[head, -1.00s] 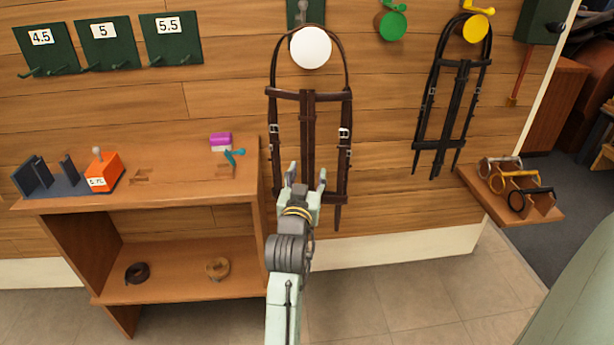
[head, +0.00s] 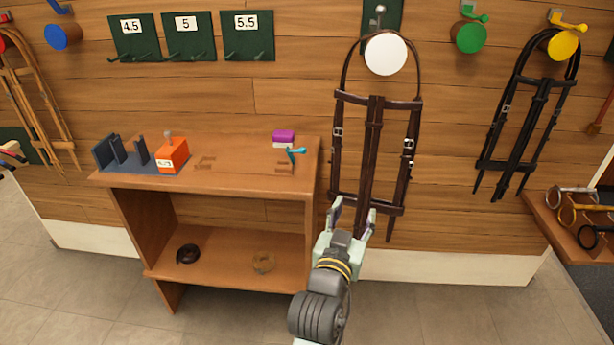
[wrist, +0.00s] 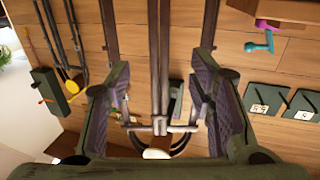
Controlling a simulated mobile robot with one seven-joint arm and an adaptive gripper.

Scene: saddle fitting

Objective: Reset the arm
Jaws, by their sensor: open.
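My gripper (head: 352,216) is in front of the wall, its fingers pointing up toward the lower end of a dark brown bridle (head: 375,150). The bridle hangs around a white round holder (head: 385,54). In the wrist view my gripper (wrist: 165,110) has its two fingers wide apart, with nothing held between them. The brown bridle's straps (wrist: 160,60) show behind the gap between the fingers. I cannot tell the exact distance from the fingers to the bridle; no contact is evident.
A wooden shelf unit (head: 225,180) stands left of my gripper, bearing an orange box (head: 172,157) and a purple-and-white block (head: 283,138). A black bridle (head: 525,125) hangs right, above a ledge with bits (head: 590,205). The floor (head: 430,310) in front is clear.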

